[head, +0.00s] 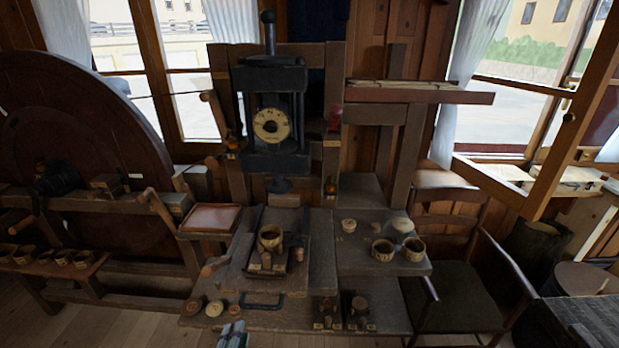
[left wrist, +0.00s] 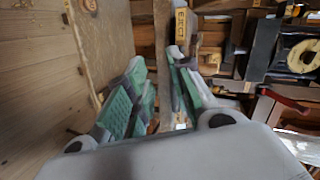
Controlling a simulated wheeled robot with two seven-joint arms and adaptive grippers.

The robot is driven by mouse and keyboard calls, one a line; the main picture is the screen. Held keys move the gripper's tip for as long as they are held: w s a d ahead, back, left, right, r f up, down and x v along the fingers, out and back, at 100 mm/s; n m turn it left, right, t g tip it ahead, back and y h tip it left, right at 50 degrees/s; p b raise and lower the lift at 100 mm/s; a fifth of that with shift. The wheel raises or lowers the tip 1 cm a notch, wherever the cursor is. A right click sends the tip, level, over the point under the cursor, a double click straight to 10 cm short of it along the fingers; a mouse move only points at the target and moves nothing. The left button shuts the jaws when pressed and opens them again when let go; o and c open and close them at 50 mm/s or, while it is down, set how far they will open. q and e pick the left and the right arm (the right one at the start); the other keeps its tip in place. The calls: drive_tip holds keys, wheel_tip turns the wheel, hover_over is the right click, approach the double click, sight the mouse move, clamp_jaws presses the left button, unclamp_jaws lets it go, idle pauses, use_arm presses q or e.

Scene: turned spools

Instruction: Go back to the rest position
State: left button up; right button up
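My left gripper (head: 232,335) shows at the bottom edge of the head view, low in front of the workbench, with only its finger end in frame. In the left wrist view its two green-padded fingers (left wrist: 156,58) stand apart with nothing between them. A wooden post shows behind the gap. My right gripper is in neither view. A round turned wooden piece (head: 270,238) sits on a dark tray in the middle of the bench, away from the gripper. Two similar pieces (head: 382,249) (head: 413,249) stand on the right platform.
A dark press with a round dial (head: 271,126) stands behind the bench. Small discs (head: 214,308) lie at the bench's front left, close to my left gripper. A large wheel (head: 75,150) is at left, a chair (head: 460,285) at right. Open floor shows at bottom left.

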use_arm(q)
drive_tip(key=s+a+f+n+g+y, duration=0.1)
drive_tip(key=s+a+f+n+g, duration=0.15)
drive_tip(key=a+n+g, duration=0.35)
drive_tip(key=s+d+f+n+g+h, duration=0.2)
drive_tip(key=s+n+g, duration=0.3)
drive_tip(key=s+n, duration=0.2)
wheel_tip(320, 180, down, 33)
drive_tip(key=s+g, duration=0.1)
drive_tip(key=s, duration=0.1)
drive_tip(key=s+a+f, duration=0.2)
drive_tip(key=s+f, duration=0.8)
drive_tip(key=s, duration=0.1)
drive_tip(key=s+a+f+g, duration=0.1)
drive_tip(key=s+a+f, duration=0.1)
drive_tip(key=s+f, duration=0.8)
drive_tip(key=shift+s+m, duration=0.4)
drive_tip(key=shift+s, duration=0.4)
